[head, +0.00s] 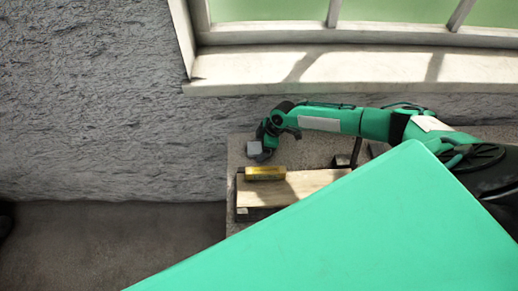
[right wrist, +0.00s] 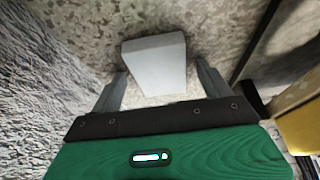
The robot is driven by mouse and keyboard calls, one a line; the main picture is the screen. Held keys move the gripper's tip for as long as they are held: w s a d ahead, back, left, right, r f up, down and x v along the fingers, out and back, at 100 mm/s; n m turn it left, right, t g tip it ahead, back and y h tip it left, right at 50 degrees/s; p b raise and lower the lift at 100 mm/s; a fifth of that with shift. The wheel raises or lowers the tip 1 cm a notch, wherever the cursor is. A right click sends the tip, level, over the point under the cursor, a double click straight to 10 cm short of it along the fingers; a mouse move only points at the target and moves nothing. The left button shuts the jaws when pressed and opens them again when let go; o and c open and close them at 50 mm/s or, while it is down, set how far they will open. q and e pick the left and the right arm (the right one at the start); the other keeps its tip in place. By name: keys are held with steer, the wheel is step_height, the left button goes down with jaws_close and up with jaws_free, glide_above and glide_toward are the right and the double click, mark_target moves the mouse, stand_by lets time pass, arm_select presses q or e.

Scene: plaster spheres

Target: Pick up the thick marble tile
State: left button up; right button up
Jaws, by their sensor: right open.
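The thick marble tile, a pale grey block (head: 254,148), is near the left end of a stone-like surface in the head view. In the right wrist view the tile (right wrist: 154,60) lies ahead of my right gripper (right wrist: 162,80), with one finger on each side of its near end. The fingers are open, and a gap shows at both sides of the tile. In the head view my right gripper (head: 266,150) is bent down at the tile, and its fingers are hard to make out. My left gripper is not in view.
A yellow block (head: 265,173) lies on a wooden board (head: 300,187) just in front of the tile. The stone-like surface (head: 316,150) runs along a rough grey wall (head: 90,100) under a window sill (head: 300,68). A yellow thing (right wrist: 302,115) is close at the right of the wrist view.

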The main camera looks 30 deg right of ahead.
steer(key=shift+f, duration=0.15)
steer(key=c, duration=1.3)
steer(key=shift+o, duration=0.2)
